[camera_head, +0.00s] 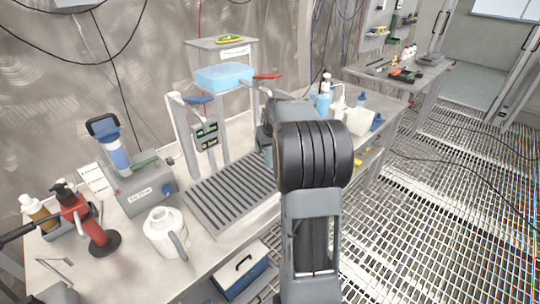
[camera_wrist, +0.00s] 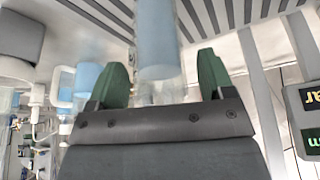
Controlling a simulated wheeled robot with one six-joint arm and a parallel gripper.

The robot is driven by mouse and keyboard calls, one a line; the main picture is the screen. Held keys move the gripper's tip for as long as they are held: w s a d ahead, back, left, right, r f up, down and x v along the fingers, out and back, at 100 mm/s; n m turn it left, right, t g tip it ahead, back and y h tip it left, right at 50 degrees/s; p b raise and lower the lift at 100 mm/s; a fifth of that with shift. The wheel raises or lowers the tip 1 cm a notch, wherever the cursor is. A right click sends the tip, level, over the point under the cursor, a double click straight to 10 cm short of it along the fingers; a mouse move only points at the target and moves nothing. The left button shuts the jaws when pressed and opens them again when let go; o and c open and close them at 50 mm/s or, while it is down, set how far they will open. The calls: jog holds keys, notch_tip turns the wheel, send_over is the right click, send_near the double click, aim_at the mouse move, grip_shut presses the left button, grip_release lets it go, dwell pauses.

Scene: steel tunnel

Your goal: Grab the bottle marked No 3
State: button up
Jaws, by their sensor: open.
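My gripper (camera_wrist: 162,76) is open, with its two green fingertips apart in the wrist view. A pale blue, see-through bottle-like cylinder (camera_wrist: 158,38) shows between and beyond the fingertips; I cannot tell whether it lies within the jaws. No number can be read on it. In the head view my arm hides the gripper and most of what is in front of it. A blue bottle (camera_head: 322,104) and a white jug-like container (camera_head: 360,121) stand on the bench right of my arm. No marking No 3 is legible in either view.
A white jug (camera_head: 165,232), a red stand (camera_head: 86,222) and a grey device (camera_head: 143,188) stand at the left. A light blue tub (camera_head: 224,76) sits on a raised shelf.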

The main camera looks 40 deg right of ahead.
jog(key=shift+w+f, duration=0.2)
jog(key=shift+f, duration=0.4)
jog(key=c, duration=1.1)
jog(key=shift+r, duration=0.1)
